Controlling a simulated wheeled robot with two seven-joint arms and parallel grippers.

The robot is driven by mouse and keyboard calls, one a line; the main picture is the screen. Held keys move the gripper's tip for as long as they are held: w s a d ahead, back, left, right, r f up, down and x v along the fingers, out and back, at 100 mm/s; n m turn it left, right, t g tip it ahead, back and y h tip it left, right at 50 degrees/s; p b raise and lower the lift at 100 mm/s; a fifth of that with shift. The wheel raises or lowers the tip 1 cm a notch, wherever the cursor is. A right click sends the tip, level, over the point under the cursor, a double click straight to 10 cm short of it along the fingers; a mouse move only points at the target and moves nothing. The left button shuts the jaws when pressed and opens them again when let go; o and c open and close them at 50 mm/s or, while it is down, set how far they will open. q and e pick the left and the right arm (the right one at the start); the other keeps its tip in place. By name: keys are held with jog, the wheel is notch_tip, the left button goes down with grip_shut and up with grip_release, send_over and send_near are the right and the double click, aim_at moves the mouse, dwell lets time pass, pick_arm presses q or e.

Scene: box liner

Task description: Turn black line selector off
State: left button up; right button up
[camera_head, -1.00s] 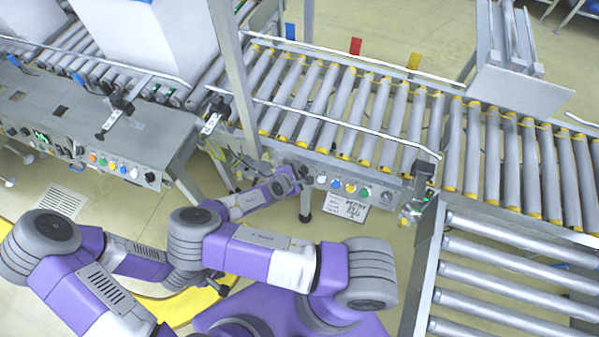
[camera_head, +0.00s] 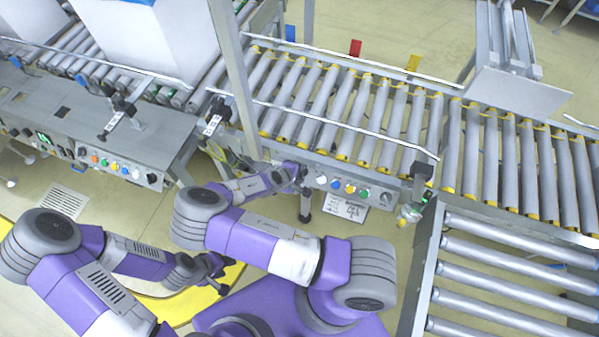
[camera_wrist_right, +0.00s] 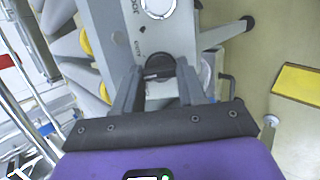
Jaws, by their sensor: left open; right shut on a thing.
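A black line selector knob (camera_wrist_right: 160,66) sits on a grey control panel in the right wrist view. My right gripper (camera_wrist_right: 160,82) has its two fingers on either side of the knob and is shut on it. In the head view my right gripper (camera_head: 294,174) is at the left end of the middle conveyor's button panel (camera_head: 318,168); the knob is hidden there behind the gripper. My left gripper (camera_head: 216,271) is open and empty, low over the yellow floor marking, away from the panel.
White, blue, yellow and green buttons (camera_head: 350,187) and another dark knob (camera_head: 386,198) lie along the panel. A paper sign (camera_head: 345,207) hangs below. A second button panel (camera_head: 120,167) stands at left. Roller conveyors (camera_head: 345,105) fill the back and right.

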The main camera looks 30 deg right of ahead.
dwell(0.5)
jog(key=o, duration=1)
jog(key=shift+o, duration=0.3)
